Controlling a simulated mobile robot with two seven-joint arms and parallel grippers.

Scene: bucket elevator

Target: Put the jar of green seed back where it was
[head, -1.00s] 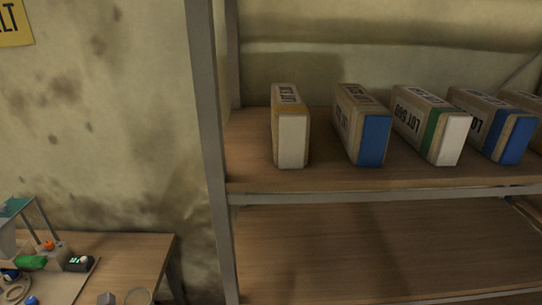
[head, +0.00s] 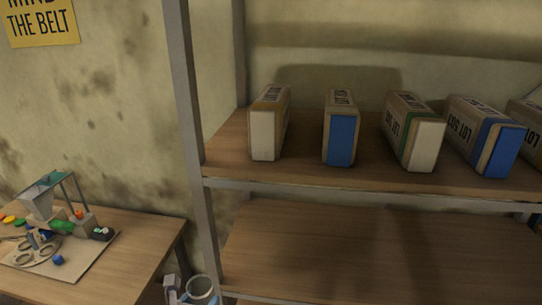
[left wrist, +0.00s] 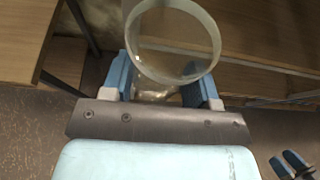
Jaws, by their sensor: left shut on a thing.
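My left gripper (left wrist: 165,88) is shut on a clear round jar (left wrist: 175,12), with a blue-padded finger on each side of it. The jar's open rim faces the left wrist camera; I cannot make out green seed inside. In the head view the jar (head: 201,286) shows at the bottom edge, in front of the shelf's left post, with part of the gripper beside it. Two blue-tipped pieces (left wrist: 291,164) at the lower right of the left wrist view may be my right gripper; their opening is unclear.
A shelf rack (head: 330,180) holds several labelled lot boxes on its upper board. The lower board (head: 360,250) looks bare where visible. At left, a wooden table (head: 120,265) bears a board with a small hopper machine (head: 45,195) and small coloured pieces.

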